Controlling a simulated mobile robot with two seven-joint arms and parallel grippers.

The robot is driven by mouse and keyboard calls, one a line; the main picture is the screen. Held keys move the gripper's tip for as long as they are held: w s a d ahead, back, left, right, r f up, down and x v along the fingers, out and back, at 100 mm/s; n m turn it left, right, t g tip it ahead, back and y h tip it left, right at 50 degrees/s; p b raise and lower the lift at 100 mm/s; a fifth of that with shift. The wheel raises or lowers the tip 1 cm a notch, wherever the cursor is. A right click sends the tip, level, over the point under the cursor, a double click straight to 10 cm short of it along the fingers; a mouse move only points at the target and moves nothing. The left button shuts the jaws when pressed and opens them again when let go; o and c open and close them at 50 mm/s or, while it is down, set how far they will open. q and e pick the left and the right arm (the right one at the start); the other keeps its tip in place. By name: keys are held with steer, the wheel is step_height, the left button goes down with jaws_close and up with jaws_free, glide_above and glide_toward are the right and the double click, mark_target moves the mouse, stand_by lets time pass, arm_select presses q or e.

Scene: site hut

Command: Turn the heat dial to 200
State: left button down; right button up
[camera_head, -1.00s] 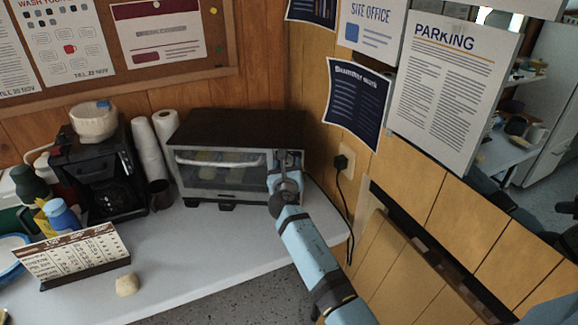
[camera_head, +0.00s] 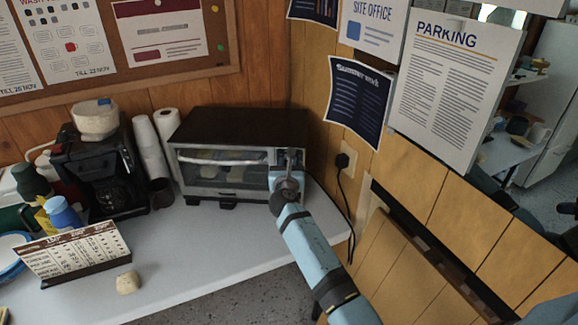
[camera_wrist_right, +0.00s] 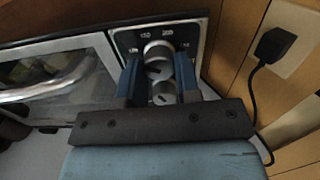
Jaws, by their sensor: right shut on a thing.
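The toaster oven (camera_head: 232,125) stands on the white counter against the wall corner, its glass door shut. Its control panel shows in the right wrist view (camera_wrist_right: 192,34), with a round upper dial (camera_wrist_right: 158,58) under printed numbers, which I take as the heat dial. A second dial (camera_wrist_right: 163,92) sits below it. My right gripper (camera_wrist_right: 158,65) is at the panel, its two blue fingers either side of the upper dial, shut on it. The dial's pointer setting is too small to read. In the head view my right gripper (camera_head: 286,172) hides most of the panel. My left gripper is out of view.
A black coffee maker (camera_head: 92,165), cup stacks (camera_head: 148,150) and a printed stand-up card (camera_head: 75,252) are left of the oven. A wall socket with a black plug (camera_head: 342,160) and hanging cord is close on the right. The counter (camera_head: 205,240) before the oven is clear.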

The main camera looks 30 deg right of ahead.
arm_select(q)
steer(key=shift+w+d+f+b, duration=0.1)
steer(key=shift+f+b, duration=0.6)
steer(key=shift+b, duration=0.6)
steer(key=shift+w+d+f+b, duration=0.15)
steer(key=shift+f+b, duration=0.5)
steer(key=shift+b, duration=0.7)
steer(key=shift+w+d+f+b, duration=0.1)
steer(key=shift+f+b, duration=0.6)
steer(key=shift+b, duration=0.6)
arm_select(e)
steer(key=shift+w+a+r+m, duration=0.1)
steer(key=shift+m, duration=4.25)
steer(key=shift+w+a+r+m, duration=0.1)
steer(key=shift+m, duration=4.25)
steer(key=o, duration=0.9)
steer(key=shift+s, duration=0.1)
